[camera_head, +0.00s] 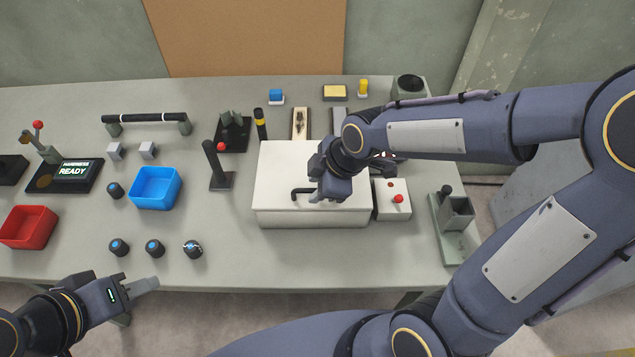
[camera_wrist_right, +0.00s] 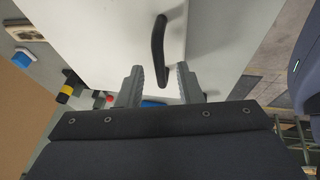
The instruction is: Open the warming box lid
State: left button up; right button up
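The warming box (camera_head: 280,215) is a white box in the middle of the table. Its flat white lid (camera_head: 285,165) lies shut on top, with a black bar handle (camera_head: 301,191) near the front. My right gripper (camera_head: 319,197) is over the front part of the lid, beside the handle. In the right wrist view my right gripper (camera_wrist_right: 160,82) has its fingers apart, and the lower end of the handle (camera_wrist_right: 159,45) shows between the fingertips. I cannot tell if they touch. My left gripper (camera_head: 143,286) is off the table's front edge, away from the box; its finger gap is not clear.
A small box with a red button (camera_head: 391,211) stands directly right of the warming box. A black lever stand (camera_head: 217,167) is to its left, beyond it a blue bin (camera_head: 155,188). A grey fixture (camera_head: 456,215) stands at the right edge.

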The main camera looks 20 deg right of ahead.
jog(key=shift+c, duration=0.2)
grip_shut()
